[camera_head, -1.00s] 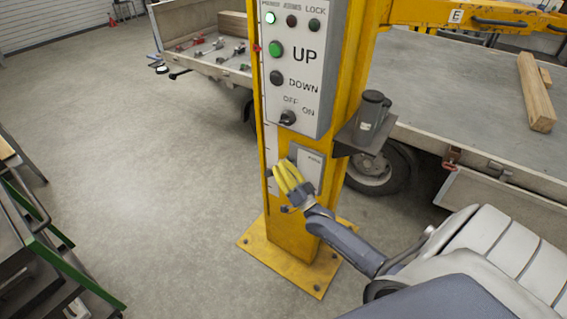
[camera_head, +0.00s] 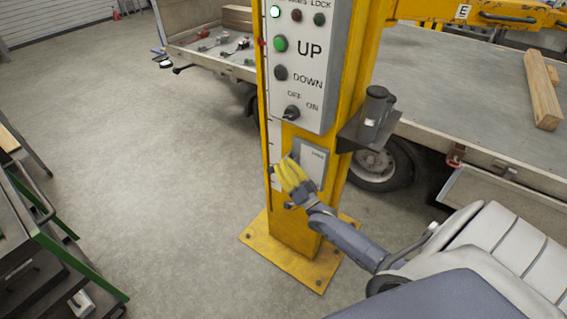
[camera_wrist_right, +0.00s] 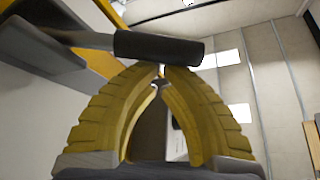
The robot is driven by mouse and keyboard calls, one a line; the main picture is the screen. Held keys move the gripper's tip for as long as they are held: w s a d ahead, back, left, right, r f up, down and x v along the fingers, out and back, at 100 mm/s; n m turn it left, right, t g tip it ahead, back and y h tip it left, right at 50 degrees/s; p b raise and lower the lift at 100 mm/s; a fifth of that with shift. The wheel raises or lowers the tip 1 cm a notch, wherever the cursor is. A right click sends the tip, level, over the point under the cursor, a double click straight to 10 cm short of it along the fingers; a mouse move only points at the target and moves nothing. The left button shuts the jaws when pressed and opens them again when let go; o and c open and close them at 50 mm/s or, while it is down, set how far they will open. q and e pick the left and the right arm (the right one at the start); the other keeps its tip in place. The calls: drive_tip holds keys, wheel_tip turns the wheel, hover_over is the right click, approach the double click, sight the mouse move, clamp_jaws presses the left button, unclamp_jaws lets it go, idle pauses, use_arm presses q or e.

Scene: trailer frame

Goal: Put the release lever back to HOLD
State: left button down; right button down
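The right wrist view shows a dark round bar (camera_wrist_right: 158,47), apparently the release lever's grip, lying crosswise at the fingertips. An arm runs left from it. My right gripper (camera_wrist_right: 163,70) has its yellow fingers curved in until their tips almost meet just under the bar. They look shut without wrapping around it; whether they touch it is unclear. In the head view my right gripper (camera_head: 287,165) is at the lower front of the yellow post (camera_head: 350,75), covering most of the lever. The lever's label is too small to read. My left gripper is not in view.
A control box (camera_head: 305,65) with UP and DOWN buttons and an OFF/ON knob is above the gripper. A bracket with a dark flask (camera_head: 376,105) juts out right. The trailer bed (camera_head: 455,85) is behind. A green-edged rack (camera_head: 75,265) stands left; open floor lies between.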

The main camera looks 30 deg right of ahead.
wheel_tip(320, 180, down, 10)
drive_tip(key=a+n+g+y, duration=0.1)
drive_tip(key=n+g+y, duration=0.1)
drive_tip(key=n+y, duration=0.3)
drive_tip(key=s+a+n+g+y, duration=0.1)
drive_tip(key=n+g+y, duration=0.2)
drive_tip(key=n, duration=1)
drive_tip(key=shift+a+n+y, duration=0.35)
drive_tip(key=shift+n+y, duration=0.05)
drive_tip(key=shift+y, duration=1.3)
